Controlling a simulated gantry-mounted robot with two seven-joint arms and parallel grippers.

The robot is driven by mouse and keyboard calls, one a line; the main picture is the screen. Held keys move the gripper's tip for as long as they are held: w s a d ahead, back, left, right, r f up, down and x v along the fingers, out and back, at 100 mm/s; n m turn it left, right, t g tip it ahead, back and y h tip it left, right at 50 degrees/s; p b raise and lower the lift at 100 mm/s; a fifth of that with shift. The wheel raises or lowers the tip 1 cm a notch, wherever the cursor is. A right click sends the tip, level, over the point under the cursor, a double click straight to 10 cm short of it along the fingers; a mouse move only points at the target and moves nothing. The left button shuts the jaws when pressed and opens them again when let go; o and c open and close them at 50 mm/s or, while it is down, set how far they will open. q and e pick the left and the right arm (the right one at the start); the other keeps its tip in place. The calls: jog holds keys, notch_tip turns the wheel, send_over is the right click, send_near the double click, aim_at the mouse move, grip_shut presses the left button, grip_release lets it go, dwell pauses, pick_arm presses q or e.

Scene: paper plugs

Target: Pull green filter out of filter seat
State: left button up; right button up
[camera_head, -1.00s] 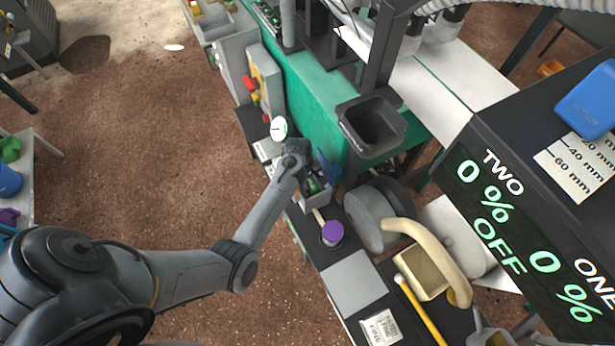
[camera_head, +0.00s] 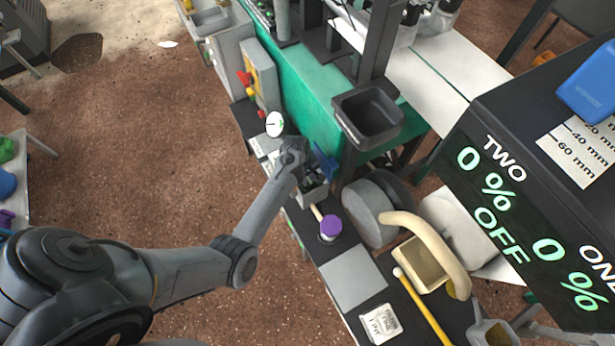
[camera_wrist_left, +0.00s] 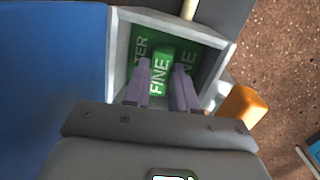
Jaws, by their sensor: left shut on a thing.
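In the left wrist view, the green filter (camera_wrist_left: 160,74), marked FINE, stands between the two purple-grey fingers of my left gripper (camera_wrist_left: 161,70). The fingers are shut on it. Around it is a pale grey open box (camera_wrist_left: 121,50), seemingly the filter seat, with a green lettered panel (camera_wrist_left: 200,62) inside. The filter is still within the box outline; how deep it sits cannot be told. In the head view my left gripper (camera_head: 305,178) reaches down at the grey box (camera_head: 313,198), and my wrist hides most of the filter.
A blue surface (camera_wrist_left: 50,80) is close left of the gripper in the wrist view; an orange object (camera_wrist_left: 243,105) is at right. In the head view a purple-topped container (camera_head: 331,226), round gauge (camera_head: 275,124) and black bin (camera_head: 368,118) are near. Floor at left is open.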

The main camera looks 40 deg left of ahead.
pick_arm(q)
grip_shut()
jog(key=shift+r+p, duration=0.35)
jog(key=shift+p, duration=0.1)
jog(key=shift+r+p, duration=0.3)
jog(key=shift+p, duration=0.25)
dwell(0.6)
jog(key=shift+r+p, duration=1.3)
jog(key=shift+p, duration=0.15)
jog(key=shift+r+p, duration=1.1)
jog(key=shift+p, duration=0.15)
jog(key=shift+r+p, duration=1.1)
jog(key=shift+p, duration=0.15)
jog(key=shift+r+p, duration=0.55)
jog(key=shift+p, duration=0.05)
jog(key=shift+r, duration=0.1)
